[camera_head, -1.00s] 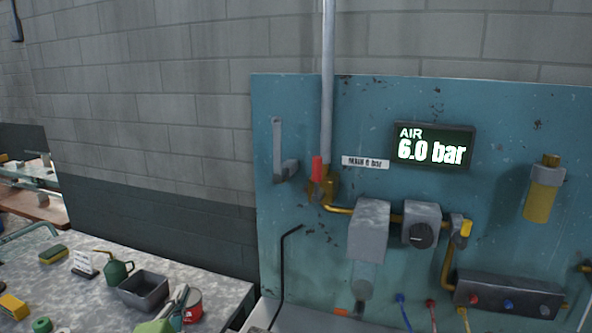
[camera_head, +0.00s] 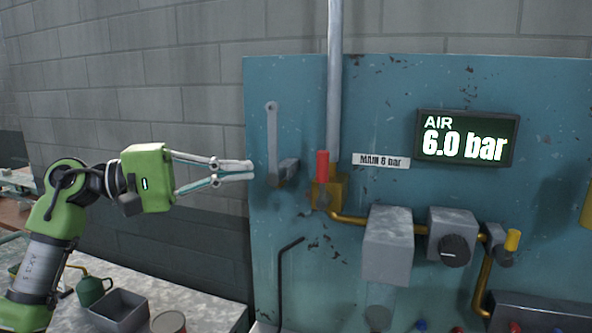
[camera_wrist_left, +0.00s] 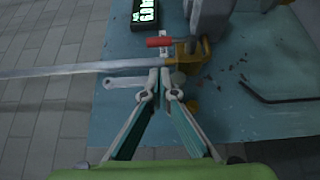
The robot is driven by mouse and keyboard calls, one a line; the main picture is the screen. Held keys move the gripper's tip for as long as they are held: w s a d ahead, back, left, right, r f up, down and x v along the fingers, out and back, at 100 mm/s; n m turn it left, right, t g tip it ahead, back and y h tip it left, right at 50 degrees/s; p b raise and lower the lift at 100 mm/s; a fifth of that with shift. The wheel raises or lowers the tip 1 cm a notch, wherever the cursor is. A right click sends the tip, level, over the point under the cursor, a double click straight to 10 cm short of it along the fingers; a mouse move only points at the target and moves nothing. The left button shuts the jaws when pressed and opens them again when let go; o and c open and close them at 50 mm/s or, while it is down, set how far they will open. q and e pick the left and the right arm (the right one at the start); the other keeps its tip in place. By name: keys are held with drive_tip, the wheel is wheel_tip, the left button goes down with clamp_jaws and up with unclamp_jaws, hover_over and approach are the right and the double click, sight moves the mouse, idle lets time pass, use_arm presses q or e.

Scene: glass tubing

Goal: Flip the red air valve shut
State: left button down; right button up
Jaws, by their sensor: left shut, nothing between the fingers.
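The red air valve handle (camera_head: 322,165) stands upright on a brass valve body (camera_head: 328,192) at the foot of the grey vertical pipe. In the left wrist view the red handle (camera_wrist_left: 158,42) shows beyond the fingertips, beside the brass body (camera_wrist_left: 190,55). My left gripper (camera_head: 252,170) is shut and empty. It points right toward the panel, left of the red handle and at about its height, apart from it in the head view. It also shows in the left wrist view (camera_wrist_left: 159,76). My right gripper is in neither view.
A grey lever (camera_head: 272,140) with a grey block is on the blue panel (camera_head: 300,90) near the fingertips. A display (camera_head: 467,138) reads AIR 6.0 bar. A regulator (camera_head: 389,240) and a black knob (camera_head: 455,250) sit lower right. A bench with a grey bin (camera_head: 120,310) is lower left.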

use_arm(q)
drive_tip(key=shift+s, duration=0.15)
drive_tip(key=p, duration=0.5)
approach(325, 176)
drive_tip(key=w+d+r, duration=0.1)
drive_tip(key=w+d, duration=0.3)
drive_tip(key=shift+w+d+r, duration=0.15)
drive_tip(key=shift+d, duration=0.25)
